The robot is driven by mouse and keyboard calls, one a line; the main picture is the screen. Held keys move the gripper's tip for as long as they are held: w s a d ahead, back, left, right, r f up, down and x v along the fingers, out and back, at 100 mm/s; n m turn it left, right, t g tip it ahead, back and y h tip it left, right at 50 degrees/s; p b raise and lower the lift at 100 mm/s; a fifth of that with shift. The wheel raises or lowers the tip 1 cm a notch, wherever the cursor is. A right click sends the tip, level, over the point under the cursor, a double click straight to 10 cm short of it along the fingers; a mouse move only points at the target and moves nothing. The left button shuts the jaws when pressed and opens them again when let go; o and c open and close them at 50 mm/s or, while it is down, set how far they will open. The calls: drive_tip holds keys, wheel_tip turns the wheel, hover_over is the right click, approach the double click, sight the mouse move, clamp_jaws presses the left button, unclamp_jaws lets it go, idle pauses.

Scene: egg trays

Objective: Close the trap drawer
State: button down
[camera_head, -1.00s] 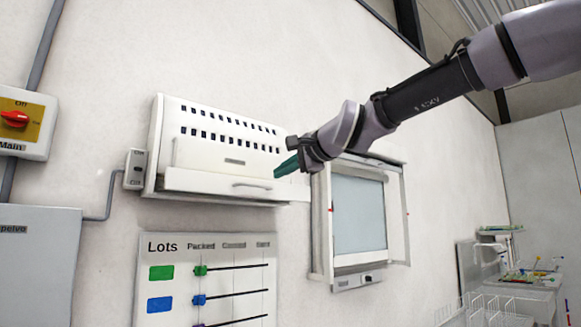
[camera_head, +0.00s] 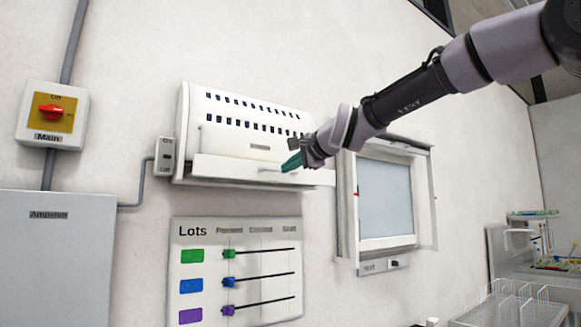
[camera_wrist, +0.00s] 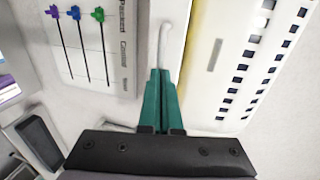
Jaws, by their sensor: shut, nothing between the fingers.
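The trap drawer (camera_head: 225,168) is the long white front at the bottom of a white slotted wall unit (camera_head: 190,105). It stands out from the unit. In the wrist view a yellow strip (camera_wrist: 199,70) shows between the drawer front (camera_wrist: 178,30) and the slotted body. The pale bar handle (camera_wrist: 165,45) is on the drawer front. My gripper (camera_head: 286,165) has green fingers and is shut and empty. Its tips are close to the handle's right end in the head view. In the wrist view the fingertips (camera_wrist: 160,72) lie at the handle's near end; I cannot tell whether they touch.
A framed window-like unit (camera_head: 386,200) is on the wall just right of the drawer. A Lots board (camera_head: 206,245) with sliders hangs below. A Main switch box (camera_head: 72,105) and a grey cabinet (camera_head: 60,265) are at left. A white wire rack (camera_head: 510,310) stands lower right.

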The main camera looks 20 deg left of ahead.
sight(270, 174)
drive_tip(key=x, duration=0.3)
drive_tip(key=r+x, duration=0.1)
drive_tip(key=x, duration=0.3)
drive_tip(key=r+x, duration=0.1)
drive_tip(key=x, duration=0.2)
drive_tip(key=shift+w+a+r, duration=0.1)
drive_tip(key=shift+w+a, duration=0.3)
drive_tip(key=shift+d, duration=0.1)
